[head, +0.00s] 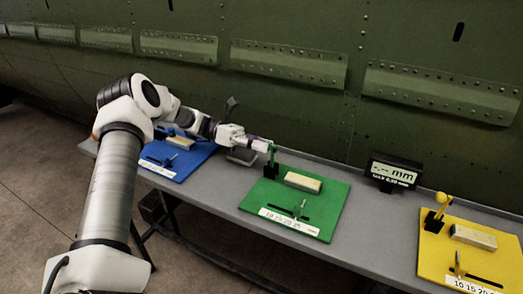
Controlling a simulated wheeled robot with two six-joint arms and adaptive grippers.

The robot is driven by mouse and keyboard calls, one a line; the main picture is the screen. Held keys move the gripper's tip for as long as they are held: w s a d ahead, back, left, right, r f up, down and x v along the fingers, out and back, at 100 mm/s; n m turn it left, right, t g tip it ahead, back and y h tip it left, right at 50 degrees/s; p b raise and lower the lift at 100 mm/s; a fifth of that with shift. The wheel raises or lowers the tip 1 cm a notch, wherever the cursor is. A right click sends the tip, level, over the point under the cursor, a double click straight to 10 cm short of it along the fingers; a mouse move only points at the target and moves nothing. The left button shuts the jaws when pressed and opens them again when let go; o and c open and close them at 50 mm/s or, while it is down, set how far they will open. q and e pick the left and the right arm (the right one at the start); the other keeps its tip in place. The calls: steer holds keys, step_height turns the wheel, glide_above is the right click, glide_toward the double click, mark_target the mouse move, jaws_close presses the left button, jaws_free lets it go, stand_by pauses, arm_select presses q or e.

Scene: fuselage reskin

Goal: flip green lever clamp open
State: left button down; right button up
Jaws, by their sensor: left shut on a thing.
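The green board (328,217) lies on the grey table and carries a green lever clamp (272,158) on a black base at its back left corner. The lever stands roughly upright, and its top end is hidden at my fingers. My left gripper (268,146) reaches in from the left and is shut on the top of the green lever. A pale block (302,181) lies on the board to the right of the clamp. My right gripper is not in view.
A blue board (183,164) lies to the left, partly behind my left arm. A yellow board (431,254) with an upright yellow lever (441,205) lies at the right. A black display (394,171) stands at the table's back edge. The riveted green fuselage (300,30) rises behind.

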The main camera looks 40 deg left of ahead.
arm_select(q)
steer(key=shift+r, duration=0.1)
steer(key=c, duration=1)
jaws_free()
steer(key=shift+a, duration=0.1)
steer(key=v, duration=0.7)
steer(key=shift+a, duration=0.25)
